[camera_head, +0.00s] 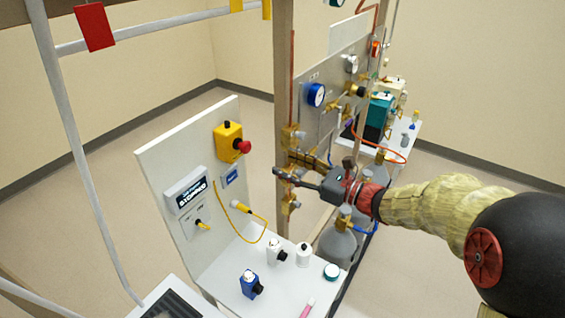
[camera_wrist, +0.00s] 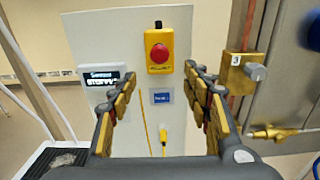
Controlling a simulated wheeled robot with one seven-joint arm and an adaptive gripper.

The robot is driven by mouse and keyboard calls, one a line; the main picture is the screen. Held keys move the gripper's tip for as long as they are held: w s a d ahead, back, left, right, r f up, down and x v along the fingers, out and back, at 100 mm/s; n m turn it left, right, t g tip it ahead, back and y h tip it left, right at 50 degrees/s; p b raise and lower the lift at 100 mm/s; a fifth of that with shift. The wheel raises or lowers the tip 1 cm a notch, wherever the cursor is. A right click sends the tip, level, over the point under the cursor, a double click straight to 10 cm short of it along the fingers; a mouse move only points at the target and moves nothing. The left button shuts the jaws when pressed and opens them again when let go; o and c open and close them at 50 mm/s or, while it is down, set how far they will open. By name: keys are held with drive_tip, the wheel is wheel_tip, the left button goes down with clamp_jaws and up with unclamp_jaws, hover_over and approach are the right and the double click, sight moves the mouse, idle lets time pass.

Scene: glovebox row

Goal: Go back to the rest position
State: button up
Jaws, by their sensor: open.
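My gripper (camera_head: 287,166) reaches in from the right in the head view, over the right end of the white bench (camera_head: 222,272). Its fingers are apart with nothing between them. In the wrist view the two open fingers (camera_wrist: 160,84) frame the white upright panel (camera_wrist: 178,20). The red stop button (camera_wrist: 159,53) on its yellow box shows between them, apart from the fingers. The yellow box (camera_head: 226,134) is also in the head view, left of my gripper.
A display (camera_head: 187,189) and a yellow cable (camera_head: 232,206) are on the panel. Small bottles (camera_head: 303,254), a blue item (camera_head: 250,284) and a pink tube (camera_head: 308,308) stand or lie on the bench. Floor at right is clear.

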idle(0.4)
drive_tip(key=s+d+f+n+g+h+b, duration=0.1)
drive_tip(key=s+f+n+g+h, duration=0.25)
drive_tip(key=s+f+n, duration=0.5)
drive_tip(key=s+d+f+n+g+h, duration=0.25)
drive_tip(key=s+f+n+g, duration=0.3)
drive_tip(key=s, duration=0.55)
drive_tip(key=s+d+r+n+t+h+b, duration=0.1)
drive_tip(key=s+d+n+t+h+b, duration=0.1)
drive_tip(key=d, duration=0.6)
drive_tip(key=s+d+r+n+t+h+b, duration=0.2)
drive_tip(key=s+d+n+t+h+b, duration=0.1)
drive_tip(key=s+d+n+h+b, duration=0.2)
drive_tip(key=s+d+n+h, duration=0.2)
drive_tip(key=s+d+n, duration=0.1)
drive_tip(key=s, duration=0.1)
drive_tip(key=shift+s+d+r, duration=0.25)
drive_tip(key=shift+d+r, duration=0.05)
drive_tip(key=shift+d, duration=0.05)
